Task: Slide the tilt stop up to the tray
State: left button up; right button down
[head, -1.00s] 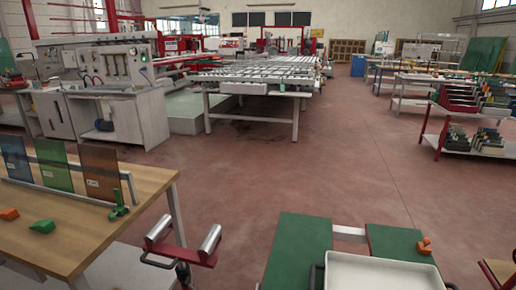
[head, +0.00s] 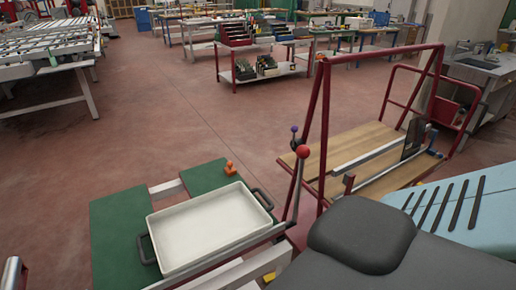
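The white tray (head: 180,215) rests on a low stand with two green tops (head: 118,225), at the lower middle left of the head view. It has dark handles at its left and right ends. A small orange piece (head: 230,169), which looks like the tilt stop, sits on the right green top behind the tray. A gap of green surface shows between them. Neither of my grippers is in view.
A lever with a red knob (head: 303,152) stands right of the tray. Behind it is a red-framed cart (head: 322,120) with wooden boards. A light-blue slotted surface (head: 470,212) is at right. Open floor (head: 150,100) lies behind the stand.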

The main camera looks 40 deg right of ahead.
aim_at(230, 170)
jog(key=l, duration=0.9)
jog(key=k+l, duration=0.1)
jog(key=l, duration=0.8)
jog(key=k+l, duration=0.1)
jog(key=l, duration=0.8)
